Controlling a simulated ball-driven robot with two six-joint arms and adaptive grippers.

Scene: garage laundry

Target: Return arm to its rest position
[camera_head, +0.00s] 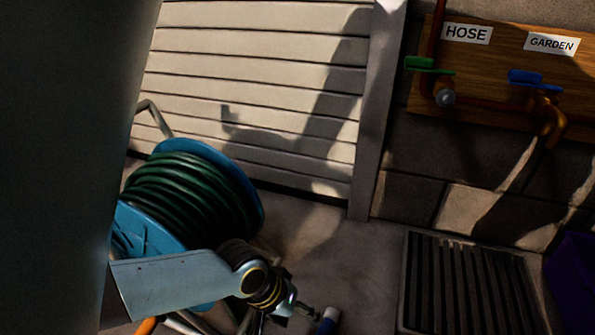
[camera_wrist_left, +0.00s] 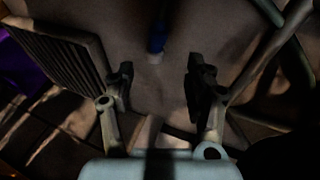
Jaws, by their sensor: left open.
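My left arm comes in at the lower left of the head view, and its gripper (camera_head: 300,313) is low at the bottom edge, partly cut off. In the left wrist view the two dark fingers of the gripper (camera_wrist_left: 158,85) stand wide apart with nothing between them. A blue object with a pale end (camera_head: 328,320) is at the bottom edge of the head view, just right of the gripper. It also shows in the left wrist view (camera_wrist_left: 157,38), beyond the fingertips and apart from them. My right gripper is not in view.
A blue reel with green hose (camera_head: 195,195) stands behind my left arm. A slatted floor grate (camera_head: 470,285) and a purple container (camera_head: 575,285) are at right. Taps on a wooden board (camera_head: 500,80) are labelled HOSE and GARDEN. Bare floor (camera_head: 340,260) lies between reel and grate.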

